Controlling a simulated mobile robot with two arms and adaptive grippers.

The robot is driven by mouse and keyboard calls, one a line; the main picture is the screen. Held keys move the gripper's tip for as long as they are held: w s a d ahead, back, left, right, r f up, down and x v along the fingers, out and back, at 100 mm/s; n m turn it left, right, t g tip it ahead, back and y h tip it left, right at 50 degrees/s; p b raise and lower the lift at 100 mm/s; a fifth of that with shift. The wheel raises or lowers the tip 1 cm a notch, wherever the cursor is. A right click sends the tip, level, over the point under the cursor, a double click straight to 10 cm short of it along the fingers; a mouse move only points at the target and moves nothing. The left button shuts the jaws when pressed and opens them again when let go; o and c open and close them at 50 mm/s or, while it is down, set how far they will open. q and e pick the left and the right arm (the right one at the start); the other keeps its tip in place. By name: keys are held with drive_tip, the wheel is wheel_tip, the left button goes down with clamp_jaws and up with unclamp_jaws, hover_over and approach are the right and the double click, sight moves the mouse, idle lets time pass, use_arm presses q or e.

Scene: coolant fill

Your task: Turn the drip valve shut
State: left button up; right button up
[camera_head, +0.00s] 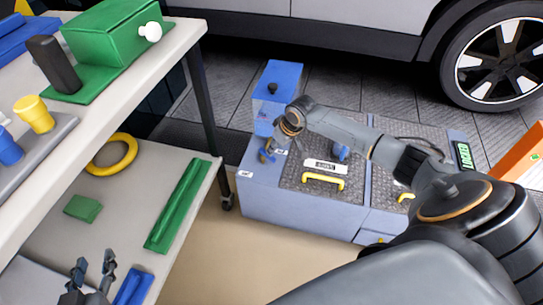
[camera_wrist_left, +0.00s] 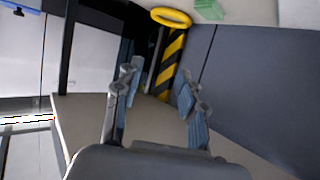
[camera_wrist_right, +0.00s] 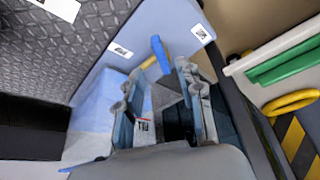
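The drip valve (camera_head: 266,155), as I take it, has a blue handle and sits at the left end of the grey-blue cabinet top (camera_head: 257,176). In the right wrist view its blue handle (camera_wrist_right: 160,54) and a yellow part show just beyond my right gripper (camera_wrist_right: 156,82). That gripper is open, with the valve ahead of the gap between its fingertips. I cannot tell whether a finger touches it. In the head view my right wrist partly covers this area. My left gripper (camera_head: 94,264) is open and empty at the lower left; it also shows in the left wrist view (camera_wrist_left: 160,80).
Yellow handles (camera_head: 323,181) and a green display (camera_head: 464,155) are on the cabinet. A shelf cart (camera_head: 150,65) stands at left with a yellow ring (camera_head: 112,153) and green tray (camera_head: 178,205). A car wheel (camera_head: 500,55) is behind.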

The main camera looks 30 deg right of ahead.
sight(272, 157)
drive_tip(key=b+x, duration=0.2)
drive_tip(key=x, duration=0.3)
drive_tip(key=shift+a+f, duration=0.1)
drive_tip(key=shift+f, duration=0.2)
drive_tip(key=shift+w+f, duration=0.15)
drive_tip(key=shift+f, duration=0.15)
use_arm(q)
wheel_tip(272, 157, up, 12)
drive_tip(key=w+d+t+h, duration=0.1)
drive_tip(key=d+t+h, duration=0.1)
drive_tip(key=t, duration=0.5)
drive_tip(key=shift+w, duration=0.4)
drive_tip(key=shift+d, duration=0.1)
use_arm(e)
clamp_jaws()
